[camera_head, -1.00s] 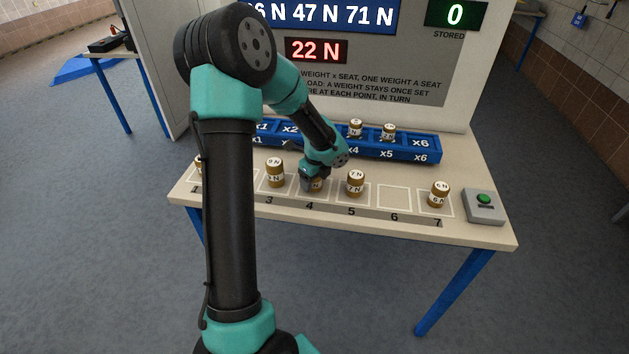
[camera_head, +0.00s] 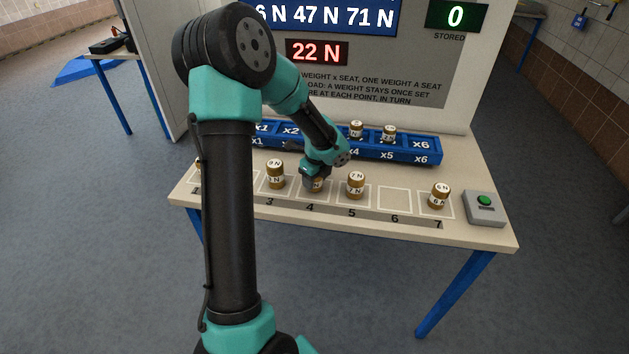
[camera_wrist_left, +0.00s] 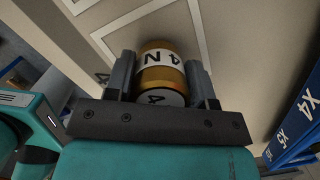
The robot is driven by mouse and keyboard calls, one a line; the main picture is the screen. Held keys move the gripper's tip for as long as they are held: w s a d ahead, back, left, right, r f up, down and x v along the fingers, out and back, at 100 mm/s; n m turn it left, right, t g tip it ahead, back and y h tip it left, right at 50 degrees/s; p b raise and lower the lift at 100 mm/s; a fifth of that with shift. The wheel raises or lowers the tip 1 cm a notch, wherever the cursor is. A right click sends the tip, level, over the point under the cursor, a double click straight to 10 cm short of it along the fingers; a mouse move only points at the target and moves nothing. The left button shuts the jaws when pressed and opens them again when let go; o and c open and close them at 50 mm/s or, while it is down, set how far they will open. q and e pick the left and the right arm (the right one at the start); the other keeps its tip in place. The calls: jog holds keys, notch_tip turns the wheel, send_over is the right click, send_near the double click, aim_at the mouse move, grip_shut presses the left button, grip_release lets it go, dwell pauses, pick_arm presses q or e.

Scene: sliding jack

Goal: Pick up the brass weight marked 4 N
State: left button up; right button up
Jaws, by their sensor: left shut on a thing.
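The brass weight marked 4 N (camera_wrist_left: 161,72) is a short cylinder with a white label band. In the left wrist view it sits between the two fingers of my left gripper (camera_wrist_left: 161,82), which is shut on it. In the head view the same weight (camera_head: 314,186) is at square 4 on the table, mostly hidden by my left gripper (camera_head: 314,176). I cannot tell whether it touches the table. My right gripper is not in view.
Brass weights stand close on both sides, a 9 N one (camera_head: 275,174) and a 7 N one (camera_head: 355,185). A 6 N weight (camera_head: 439,196) and a green-button box (camera_head: 485,207) are at right. A blue seat rack (camera_head: 420,150) lies behind, holding two weights. Square 6 is empty.

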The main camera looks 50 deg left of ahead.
pick_arm(q)
notch_tip(320, 180, up, 3)
jog(key=shift+f, duration=0.2)
jog(key=shift+s+d+r, duration=0.2)
jog(key=shift+d, duration=0.05)
jog(key=s+d+r, duration=0.1)
jog(key=s+d, duration=0.9)
jog(key=d, duration=0.1)
jog(key=shift+d+r, duration=0.15)
jog(key=shift+d, duration=0.15)
